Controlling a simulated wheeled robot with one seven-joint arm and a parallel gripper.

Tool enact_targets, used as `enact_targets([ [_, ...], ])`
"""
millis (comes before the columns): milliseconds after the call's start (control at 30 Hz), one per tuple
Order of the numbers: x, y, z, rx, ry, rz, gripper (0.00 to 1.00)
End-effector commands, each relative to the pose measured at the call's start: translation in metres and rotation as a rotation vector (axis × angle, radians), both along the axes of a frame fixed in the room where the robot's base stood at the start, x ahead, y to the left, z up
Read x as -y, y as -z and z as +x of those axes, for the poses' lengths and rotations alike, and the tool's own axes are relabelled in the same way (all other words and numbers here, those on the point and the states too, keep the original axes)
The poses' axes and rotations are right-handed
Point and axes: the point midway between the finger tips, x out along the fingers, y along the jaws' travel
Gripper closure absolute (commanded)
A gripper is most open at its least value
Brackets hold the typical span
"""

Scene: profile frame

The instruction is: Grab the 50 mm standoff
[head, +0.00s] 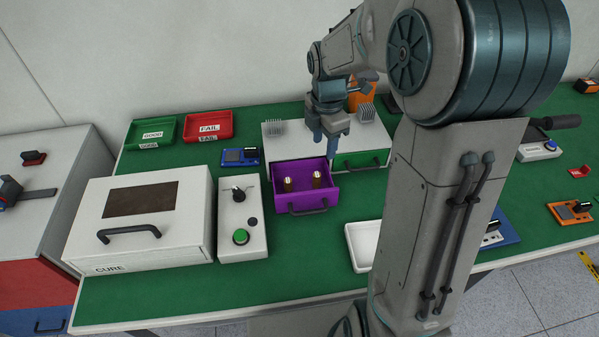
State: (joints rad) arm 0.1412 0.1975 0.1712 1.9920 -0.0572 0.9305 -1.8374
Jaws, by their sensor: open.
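Two small brown posts with pale tops stand upright inside an open purple drawer (307,208), apart from each other. The left post (288,186) looks a little shorter than the right post (317,180). They look like standoffs, but no length marking is readable, so I cannot tell for sure which is 50 mm. My gripper (325,150) points down over the back right of the drawer, above and behind the right post. It is open and empty, apart from both posts.
The drawer sticks out of a white cabinet (272,144) with a closed green drawer (362,161) at right. A control box (241,220) and the white CURE box (140,220) stand left. Green (151,132) and red (209,125) trays lie behind. A white tray (359,247) sits front right.

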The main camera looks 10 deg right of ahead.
Motion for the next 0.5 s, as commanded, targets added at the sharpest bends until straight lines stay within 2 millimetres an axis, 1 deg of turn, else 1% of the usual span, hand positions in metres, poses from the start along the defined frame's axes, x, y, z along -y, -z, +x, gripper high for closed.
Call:
enact_targets([
  [33, 0.0, 0.011, 0.006, -0.01, -0.053, 0.003, 0.55],
  [200, -0.004, 0.024, 0.015, -0.026, -0.173, 0.009, 0.55],
  [267, -0.006, 0.029, 0.015, -0.029, -0.189, 0.01, 0.55],
  [367, -0.01, 0.045, 0.014, -0.033, -0.199, 0.01, 0.55],
  [500, -0.014, 0.074, 0.014, -0.033, -0.205, 0.011, 0.55],
])
